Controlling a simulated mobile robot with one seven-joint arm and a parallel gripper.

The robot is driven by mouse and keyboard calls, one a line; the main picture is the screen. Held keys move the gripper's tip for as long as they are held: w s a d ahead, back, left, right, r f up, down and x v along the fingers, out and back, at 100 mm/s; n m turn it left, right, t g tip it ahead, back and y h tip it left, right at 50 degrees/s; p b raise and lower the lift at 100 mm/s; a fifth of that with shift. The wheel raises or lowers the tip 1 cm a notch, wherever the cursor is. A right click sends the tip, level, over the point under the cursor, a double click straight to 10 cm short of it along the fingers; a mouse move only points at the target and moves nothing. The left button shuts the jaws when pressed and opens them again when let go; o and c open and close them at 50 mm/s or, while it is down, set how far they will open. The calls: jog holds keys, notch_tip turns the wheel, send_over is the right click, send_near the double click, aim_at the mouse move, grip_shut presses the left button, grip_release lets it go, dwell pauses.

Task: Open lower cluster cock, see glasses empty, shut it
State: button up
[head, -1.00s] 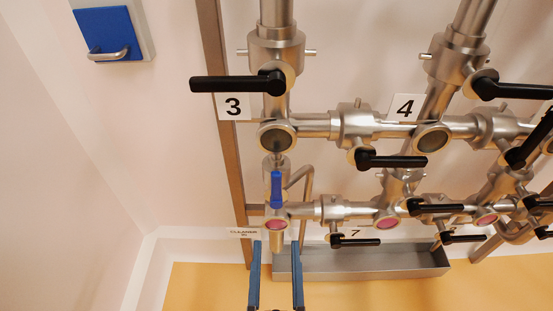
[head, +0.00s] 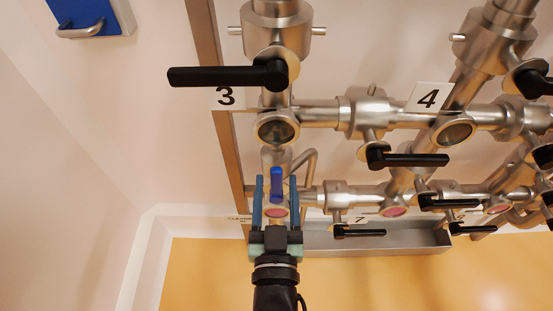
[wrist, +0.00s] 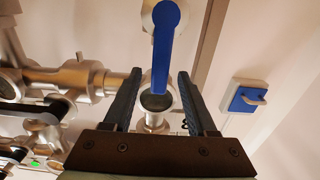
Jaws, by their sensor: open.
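The lower row of steel pipes carries pink sight glasses, at the left (head: 276,212), middle (head: 395,211) and right (head: 497,209). Black cock levers hang along this row, one by label 7 (head: 359,232). A blue lever (head: 277,182) points up at the row's left end; it also shows in the wrist view (wrist: 163,50). My gripper (head: 275,180) is open, its blue fingers on either side of the blue lever in the picture. In the wrist view my gripper (wrist: 157,78) shows gaps beside the lever, and a dark grey glass (wrist: 155,101) lies between the fingers.
The upper row has grey glasses, left (head: 278,130) and right (head: 456,131), with black levers by labels 3 (head: 226,97) and 4 (head: 428,98). A steel trough (head: 370,240) runs below. A blue box (head: 90,14) hangs on the left wall. The lower left is clear.

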jog(key=shift+w, duration=2.8)
grip_shut()
